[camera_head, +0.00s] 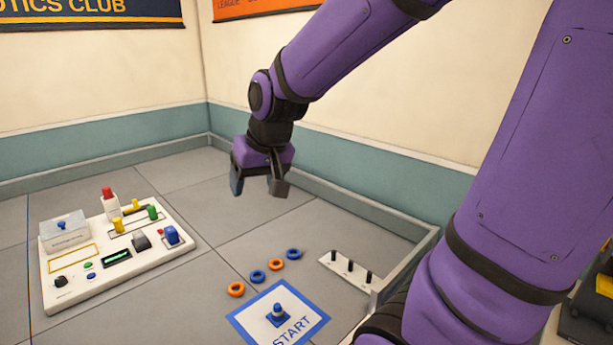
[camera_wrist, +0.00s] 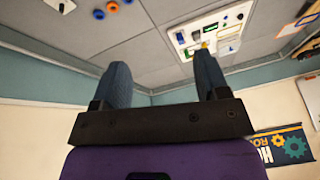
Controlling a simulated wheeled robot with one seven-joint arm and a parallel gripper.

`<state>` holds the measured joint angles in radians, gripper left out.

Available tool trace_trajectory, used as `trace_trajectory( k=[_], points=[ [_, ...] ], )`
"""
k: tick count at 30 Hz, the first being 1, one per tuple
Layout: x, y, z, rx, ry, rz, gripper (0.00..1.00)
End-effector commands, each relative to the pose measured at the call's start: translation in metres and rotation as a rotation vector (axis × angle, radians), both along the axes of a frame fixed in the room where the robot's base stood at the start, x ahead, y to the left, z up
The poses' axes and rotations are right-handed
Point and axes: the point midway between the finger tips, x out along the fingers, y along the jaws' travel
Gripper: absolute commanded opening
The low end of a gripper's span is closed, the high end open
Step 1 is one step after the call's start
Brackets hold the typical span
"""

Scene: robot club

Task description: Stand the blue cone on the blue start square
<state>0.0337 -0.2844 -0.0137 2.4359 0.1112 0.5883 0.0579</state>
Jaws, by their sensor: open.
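The blue cone (camera_head: 278,315), with a pale band round it, stands upright on the blue-bordered white START square (camera_head: 246,323) in the head view. My gripper (camera_head: 257,187) is open and empty, raised above the grey floor up and behind the square, well apart from the cone. In the wrist view my gripper's two dark fingers (camera_wrist: 164,88) are spread with nothing between them.
A white control board (camera_head: 75,285) with buttons and blocks lies at the left. Orange and blue rings (camera_head: 257,276) lie behind the square, beside a white strip with black pegs (camera_head: 347,267). A low grey wall (camera_head: 360,207) edges the floor. Bare floor lies between board and rings.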

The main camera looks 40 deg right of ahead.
Motion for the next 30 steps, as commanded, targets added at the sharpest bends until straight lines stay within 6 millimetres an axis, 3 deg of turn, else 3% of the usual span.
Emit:
trace_trajectory(
  k=[6, 12, 15, 21, 30],
  points=[
    [-0.065, 0.007, 0.039, -0.047, -0.036, 0.079, 0.68],
    [-0.118, 0.008, 0.056, -0.093, -0.054, 0.131, 0.68],
    [-0.135, 0.008, 0.060, -0.108, -0.058, 0.146, 0.68],
    [-0.148, 0.007, 0.061, -0.122, -0.059, 0.157, 0.68],
    [-0.148, 0.007, 0.061, -0.122, -0.058, 0.157, 0.68]
  ],
)
